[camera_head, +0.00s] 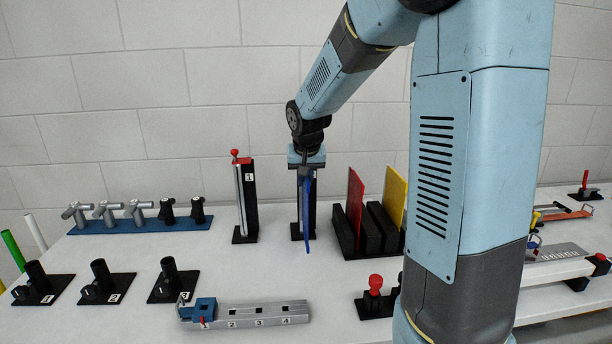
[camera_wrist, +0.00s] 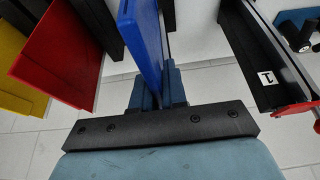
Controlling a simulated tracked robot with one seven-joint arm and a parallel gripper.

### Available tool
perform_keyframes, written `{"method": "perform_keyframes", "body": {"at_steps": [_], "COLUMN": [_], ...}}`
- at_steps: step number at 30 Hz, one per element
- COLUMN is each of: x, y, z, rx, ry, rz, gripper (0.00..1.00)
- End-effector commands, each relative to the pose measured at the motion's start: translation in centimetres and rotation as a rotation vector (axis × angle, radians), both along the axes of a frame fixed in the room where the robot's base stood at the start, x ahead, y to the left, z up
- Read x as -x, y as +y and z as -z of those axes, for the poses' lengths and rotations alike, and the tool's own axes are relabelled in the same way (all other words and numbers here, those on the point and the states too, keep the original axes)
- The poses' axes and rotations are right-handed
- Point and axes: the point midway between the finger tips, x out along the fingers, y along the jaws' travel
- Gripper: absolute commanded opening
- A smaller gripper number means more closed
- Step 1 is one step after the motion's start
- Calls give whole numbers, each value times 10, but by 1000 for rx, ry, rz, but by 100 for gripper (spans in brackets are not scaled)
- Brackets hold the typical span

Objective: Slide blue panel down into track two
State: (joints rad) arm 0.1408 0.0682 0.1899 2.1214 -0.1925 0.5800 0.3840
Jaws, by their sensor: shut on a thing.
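The blue panel (camera_head: 309,215) hangs upright and edge-on below my gripper (camera_head: 306,166). My gripper is shut on it; the wrist view shows the panel (camera_wrist: 141,40) at the fingers (camera_wrist: 158,90). A black upright track (camera_head: 297,215) on a small base stands right at the panel, mostly hidden by it and the gripper. Its number is hidden, and I cannot tell whether the panel edge sits in its slot. Track one (camera_head: 249,205), labelled 1 and with a red knob on top, stands to the left; it also shows in the wrist view (camera_wrist: 265,60).
A black slotted rack (camera_head: 372,232) with a red panel (camera_head: 355,195) and a yellow panel (camera_head: 394,195) stands close on the right. A grey numbered rail (camera_head: 260,315) lies in front. A blue strip (camera_head: 130,227) with several fittings is at the back left.

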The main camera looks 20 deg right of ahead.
Motion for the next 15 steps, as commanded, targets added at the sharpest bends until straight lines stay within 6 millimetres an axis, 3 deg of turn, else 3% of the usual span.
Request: {"method": "perform_keyframes", "body": {"at_steps": [15], "x": [0], "y": [0], "z": [17], "rx": [0], "ry": [0], "rz": [0], "gripper": [0]}}
